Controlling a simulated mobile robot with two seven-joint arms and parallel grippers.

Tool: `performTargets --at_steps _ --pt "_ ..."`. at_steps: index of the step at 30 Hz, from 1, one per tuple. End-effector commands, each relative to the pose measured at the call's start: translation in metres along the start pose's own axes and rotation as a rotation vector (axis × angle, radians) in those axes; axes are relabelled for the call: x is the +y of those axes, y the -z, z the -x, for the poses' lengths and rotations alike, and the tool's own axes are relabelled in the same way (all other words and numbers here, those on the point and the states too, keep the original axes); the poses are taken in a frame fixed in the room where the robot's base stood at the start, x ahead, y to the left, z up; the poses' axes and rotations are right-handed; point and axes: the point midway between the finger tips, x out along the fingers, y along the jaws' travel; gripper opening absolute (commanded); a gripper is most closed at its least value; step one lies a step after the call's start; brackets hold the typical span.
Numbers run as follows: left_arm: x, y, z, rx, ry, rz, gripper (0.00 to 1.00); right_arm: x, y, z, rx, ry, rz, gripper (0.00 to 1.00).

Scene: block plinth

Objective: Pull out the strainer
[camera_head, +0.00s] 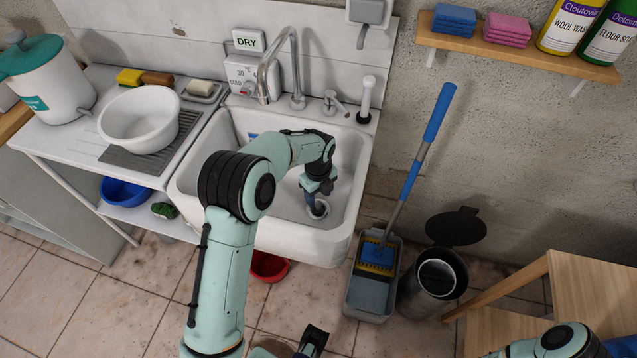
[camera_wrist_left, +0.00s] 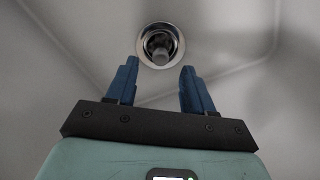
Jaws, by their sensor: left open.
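The strainer (camera_wrist_left: 160,43) sits in the round metal drain at the bottom of the white sink (camera_head: 346,160). In the left wrist view it has a grey knob in its middle, ringed by the shiny drain rim. In the head view the strainer (camera_head: 320,208) shows only partly beside my gripper. My left gripper (camera_head: 312,206) reaches down into the sink, just over the drain. In the left wrist view its two blue fingers (camera_wrist_left: 155,72) are apart, with the knob seen beyond and between their tips. I cannot tell whether they touch it. My right gripper's fingers are not clearly visible.
The tap (camera_head: 293,60) arches over the back of the sink. A white bowl (camera_head: 140,118) stands on the drainboard at left. A wooden stool (camera_head: 590,300) is at lower right.

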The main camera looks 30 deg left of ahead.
Motion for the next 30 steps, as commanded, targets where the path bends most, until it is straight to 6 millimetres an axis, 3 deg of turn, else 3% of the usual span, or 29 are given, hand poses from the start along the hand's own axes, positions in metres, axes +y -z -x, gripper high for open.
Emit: performTargets --at_steps 3,9,20,24,25,27,28,29,30 --pt "0.001 0.000 -0.021 0.000 -0.002 -0.001 0.52 0.001 0.000 -0.002 0.000 0.000 0.000 0.43" --pt "0.000 0.000 -0.039 0.000 0.000 0.000 0.52 0.001 0.000 -0.002 0.000 0.000 0.000 0.43" --pt "0.000 0.000 -0.043 -0.001 0.000 0.000 0.52 0.001 0.000 -0.003 -0.001 0.000 0.000 0.43" --pt "0.000 0.000 -0.043 0.000 0.000 0.000 0.07 0.001 0.000 -0.003 -0.001 0.000 0.000 0.43" --pt "0.000 0.000 -0.043 0.000 0.000 0.000 0.00 0.001 0.000 -0.003 -0.001 0.000 0.000 0.43" --pt "0.000 0.000 -0.043 0.000 0.001 0.000 0.00 0.001 0.000 -0.003 -0.001 0.000 0.000 0.43" --pt "0.000 0.000 -0.042 0.000 0.000 0.000 0.12 0.001 0.000 -0.003 -0.001 0.000 0.000 0.43" --pt "0.000 0.000 -0.042 0.000 0.001 0.000 0.02 0.001 0.000 -0.003 -0.001 0.000 0.000 0.43" --pt "0.000 0.000 -0.042 0.000 0.001 0.000 0.00 0.001 0.000 -0.003 -0.001 0.000 0.000 0.43"
